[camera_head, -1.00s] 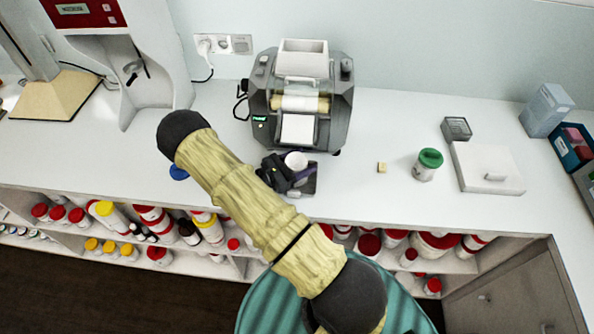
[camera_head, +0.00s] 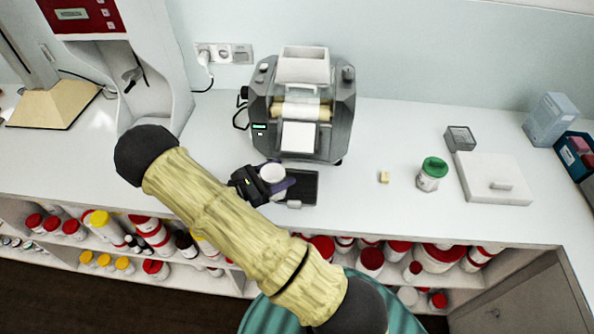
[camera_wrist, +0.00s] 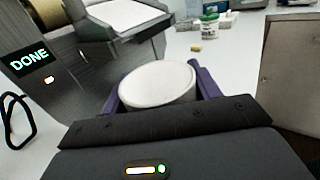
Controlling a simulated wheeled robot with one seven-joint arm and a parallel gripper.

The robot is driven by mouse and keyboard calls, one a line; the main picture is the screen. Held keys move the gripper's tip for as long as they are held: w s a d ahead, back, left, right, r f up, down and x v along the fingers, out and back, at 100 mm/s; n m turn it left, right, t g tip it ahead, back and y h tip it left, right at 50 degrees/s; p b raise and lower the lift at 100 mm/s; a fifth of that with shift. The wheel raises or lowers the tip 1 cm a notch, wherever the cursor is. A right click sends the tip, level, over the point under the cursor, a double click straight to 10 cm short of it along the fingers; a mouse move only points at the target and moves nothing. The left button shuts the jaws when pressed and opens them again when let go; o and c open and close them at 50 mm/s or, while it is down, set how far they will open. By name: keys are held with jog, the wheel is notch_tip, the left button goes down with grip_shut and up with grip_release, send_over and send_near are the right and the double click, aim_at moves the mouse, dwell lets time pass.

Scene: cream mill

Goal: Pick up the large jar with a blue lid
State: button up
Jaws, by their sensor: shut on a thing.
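My gripper (camera_head: 274,180) is shut on a white round container (camera_head: 272,173), near the counter's front edge and in front of the grey machine. In the wrist view, the container's white top (camera_wrist: 158,84) sits between my two purple fingers. Its sides are mostly hidden by my gripper, and whether it touches anything below cannot be told. No jar with a blue lid shows now; my arm covers part of the counter to the left. A jar with a green lid (camera_head: 432,175) stands on the right of the counter.
The grey machine (camera_head: 335,125) stands behind my gripper; its display reads DONE in the wrist view. A dark flat device (camera_head: 306,187) lies just right of my gripper. A small yellowish block (camera_head: 384,177) and a white box (camera_head: 492,180) lie further right. Shelves of jars run below.

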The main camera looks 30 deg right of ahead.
jog(key=a+b, duration=0.2)
jog(key=a, duration=0.8)
jog(key=shift+s+a, duration=0.15)
jog(key=shift+a, duration=0.15)
jog(key=shift+d, duration=0.1)
